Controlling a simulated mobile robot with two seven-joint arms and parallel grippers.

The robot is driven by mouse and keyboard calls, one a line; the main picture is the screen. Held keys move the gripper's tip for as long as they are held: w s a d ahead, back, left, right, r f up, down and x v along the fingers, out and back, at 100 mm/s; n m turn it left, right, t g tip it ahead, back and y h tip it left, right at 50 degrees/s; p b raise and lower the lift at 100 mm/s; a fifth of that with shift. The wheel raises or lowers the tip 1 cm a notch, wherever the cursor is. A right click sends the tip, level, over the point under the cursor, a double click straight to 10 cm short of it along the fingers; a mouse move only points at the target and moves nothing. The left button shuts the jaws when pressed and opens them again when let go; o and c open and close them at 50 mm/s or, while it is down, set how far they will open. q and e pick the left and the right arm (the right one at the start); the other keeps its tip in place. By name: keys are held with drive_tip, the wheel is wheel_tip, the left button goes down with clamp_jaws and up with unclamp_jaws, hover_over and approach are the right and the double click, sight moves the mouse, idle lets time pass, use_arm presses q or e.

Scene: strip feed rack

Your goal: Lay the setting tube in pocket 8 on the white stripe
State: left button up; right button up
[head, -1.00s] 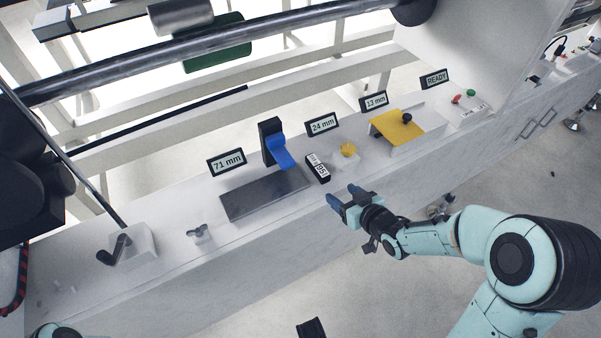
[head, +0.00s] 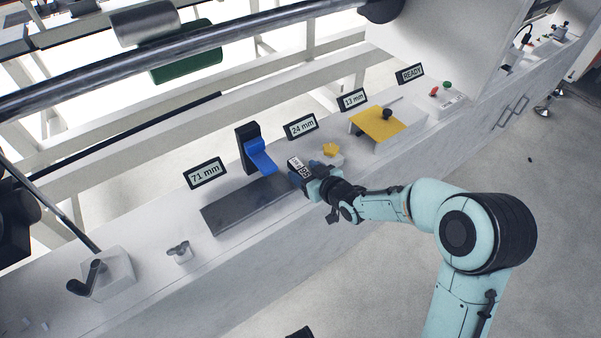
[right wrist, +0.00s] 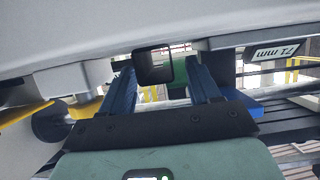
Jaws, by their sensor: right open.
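I cannot make out a setting tube, a pocket 8 or a white stripe in either view.
A dark plate (head: 235,208) lies left of the gripper, below a blue lever (head: 259,157). A yellow knob (head: 331,150) and a yellow plate (head: 377,124) are to the right. Signs stand behind. A steel bar (head: 250,51) crosses above the bench (head: 150,245).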

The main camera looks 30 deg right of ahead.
sight(301, 168)
drive_tip(key=x, duration=0.2)
drive_tip(key=shift+w+f, duration=0.1)
drive_tip(key=shift+w, duration=0.2)
clamp_jaws()
use_arm(q)
drive_tip(key=shift+s+a+f+g, duration=0.1)
drive_tip(key=shift+s+f+g, duration=0.2)
drive_tip(key=shift+s+f, duration=0.35)
use_arm(e)
wheel_tip(301, 168, up, 7)
drive_tip(key=shift+p, duration=1)
use_arm(q)
drive_tip(key=s+d+r+g+h+p, duration=0.1)
drive_tip(key=s+d+r+g+p, duration=0.1)
drive_tip(key=s+d+r+p, duration=0.3)
drive_tip(key=shift+s+d+r+m+g+h+p, duration=0.35)
drive_tip(key=shift+s+r+p, duration=0.4)
drive_tip(key=shift+s+r, duration=1.7)
use_arm(e)
wheel_tip(301, 168, up, 13)
